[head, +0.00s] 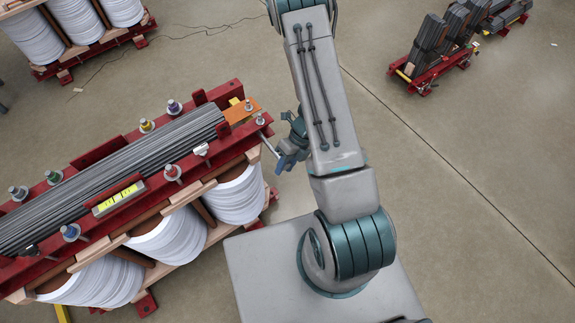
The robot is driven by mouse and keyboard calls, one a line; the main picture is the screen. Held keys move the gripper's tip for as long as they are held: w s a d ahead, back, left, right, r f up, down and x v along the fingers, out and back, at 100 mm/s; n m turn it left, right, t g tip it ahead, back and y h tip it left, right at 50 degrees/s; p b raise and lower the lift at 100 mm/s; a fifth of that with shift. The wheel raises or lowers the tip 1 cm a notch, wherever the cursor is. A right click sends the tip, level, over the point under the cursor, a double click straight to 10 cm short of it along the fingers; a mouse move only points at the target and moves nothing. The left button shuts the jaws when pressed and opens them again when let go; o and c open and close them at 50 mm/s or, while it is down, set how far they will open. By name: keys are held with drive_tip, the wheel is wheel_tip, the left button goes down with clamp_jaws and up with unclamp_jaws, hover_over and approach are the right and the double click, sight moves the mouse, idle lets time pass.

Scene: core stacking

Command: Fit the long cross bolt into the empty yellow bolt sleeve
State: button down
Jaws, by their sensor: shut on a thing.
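My gripper (284,160) is beside the right end of the red clamp beam, with its jaws low and turned toward the core. It is shut on a thin grey rod, which looks like the long cross bolt (269,145). The rod slants up and left toward a washer and nut at the beam end; I cannot tell whether they touch. A small yellow patch (235,101) shows near the far beam's right end. I cannot tell which yellow part is an empty sleeve.
The laminated core (120,175) lies between red beams (200,165), above white coils (240,196). Other bolts have purple (174,106), green (53,177) and blue (71,232) collars. Another coil assembly (84,22) stands top left, a rack of dark stacks (440,45) top right.

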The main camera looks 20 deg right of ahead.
sight(266, 140)
drive_tip(key=shift+w+a+p, duration=0.3)
drive_tip(key=shift+w+a, duration=0.15)
drive_tip(key=shift+w, duration=1)
drive_tip(key=shift+w+a+p, duration=0.35)
drive_tip(key=shift+w+a, duration=0.15)
drive_tip(key=shift+w, duration=1)
drive_tip(key=shift+w+a+p, duration=0.3)
drive_tip(key=shift+w+a, duration=0.15)
drive_tip(key=shift+w, duration=1)
drive_tip(key=shift+w+a, duration=0.1)
drive_tip(key=shift+w, duration=0.25)
drive_tip(key=shift+w+a, duration=0.25)
drive_tip(key=shift+w, duration=0.4)
drive_tip(key=shift+s, duration=0.1)
drive_tip(key=s+d+b, duration=0.1)
drive_tip(key=s+d, duration=0.3)
drive_tip(key=s, duration=0.8)
drive_tip(key=shift+b, duration=0.3)
idle(0.9)
